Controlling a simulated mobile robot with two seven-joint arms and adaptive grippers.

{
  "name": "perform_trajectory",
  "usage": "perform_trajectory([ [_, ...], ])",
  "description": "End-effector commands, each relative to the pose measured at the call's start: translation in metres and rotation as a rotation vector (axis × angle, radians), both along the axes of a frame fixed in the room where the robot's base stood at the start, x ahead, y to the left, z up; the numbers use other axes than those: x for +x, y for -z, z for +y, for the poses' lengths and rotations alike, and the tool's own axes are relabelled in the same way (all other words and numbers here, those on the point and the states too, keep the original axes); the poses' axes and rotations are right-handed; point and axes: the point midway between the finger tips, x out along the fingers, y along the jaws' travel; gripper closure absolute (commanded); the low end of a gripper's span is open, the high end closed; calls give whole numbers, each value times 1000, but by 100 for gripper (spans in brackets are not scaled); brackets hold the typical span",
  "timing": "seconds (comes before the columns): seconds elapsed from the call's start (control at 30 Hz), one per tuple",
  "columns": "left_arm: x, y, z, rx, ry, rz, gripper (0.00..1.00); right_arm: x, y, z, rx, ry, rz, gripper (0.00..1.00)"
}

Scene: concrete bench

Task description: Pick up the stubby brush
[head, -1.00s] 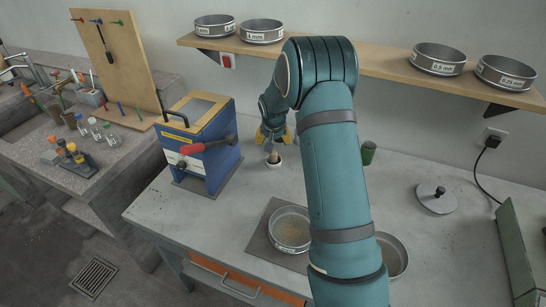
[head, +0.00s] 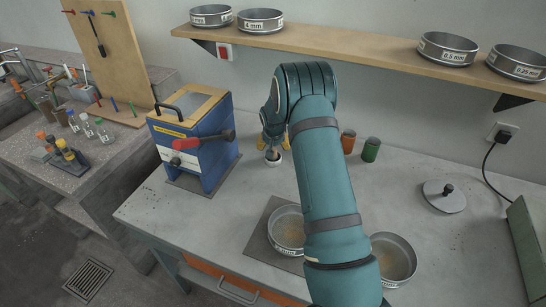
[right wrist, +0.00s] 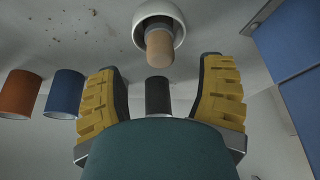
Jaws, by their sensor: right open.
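The stubby brush (head: 272,154) stands in a small white cup (head: 273,160) on the bench, to the right of the blue machine. In the right wrist view its rounded wooden handle (right wrist: 159,48) sticks out of the white cup (right wrist: 143,12) towards my right gripper (right wrist: 160,66). The yellow-padded fingers are open, one on either side of the handle's line, and the handle end lies near the level of the fingertips. I see no contact. In the head view my right gripper (head: 272,143) is mostly hidden behind my arm. My left gripper is not in view.
The blue machine (head: 200,158) with a red-handled lever stands close on the left. An orange jar (head: 348,142) and a green jar (head: 371,150) stand right of my arm; a blue jar (right wrist: 64,94) shows in the wrist view. Sieve pans (head: 398,262) lie in front.

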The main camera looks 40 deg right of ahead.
Motion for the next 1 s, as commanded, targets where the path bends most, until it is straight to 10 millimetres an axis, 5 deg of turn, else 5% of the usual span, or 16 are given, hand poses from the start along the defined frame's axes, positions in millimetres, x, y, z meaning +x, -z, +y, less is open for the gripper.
perform_trajectory([
  [0.3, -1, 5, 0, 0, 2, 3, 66, 9, 42, -7, 0, -1, 2, 31],
  [0.67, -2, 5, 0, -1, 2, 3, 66, 12, 48, -9, 0, -1, 2, 33],
  [0.87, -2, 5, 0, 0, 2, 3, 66, 12, 48, -9, 0, -1, 2, 100],
  [1.0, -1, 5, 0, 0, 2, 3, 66, 12, 48, -9, 0, -1, 2, 100],
])
